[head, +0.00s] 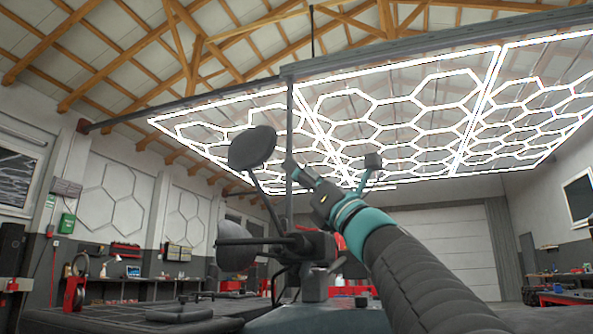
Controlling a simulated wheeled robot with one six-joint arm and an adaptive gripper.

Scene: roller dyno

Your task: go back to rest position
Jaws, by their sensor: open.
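My gripper (297,170) shows in the head view, just left of the picture's middle. It is at the end of my raised arm, which comes up from the lower right with a black sleeve and a teal ring. It points up and to the left, in the air, with the hexagon ceiling lights behind it. It is open, and I see nothing held in it. The fingers are small and seen at a poor angle, so the gap between them is hard to make out.
Bright hexagon lights (400,112) hang overhead. A pale shutter door (450,240) closes the back wall. Workbenches with tools (130,280) line the left wall, with a green box (67,223) above. A red-and-black bench (565,299) stands at the right.

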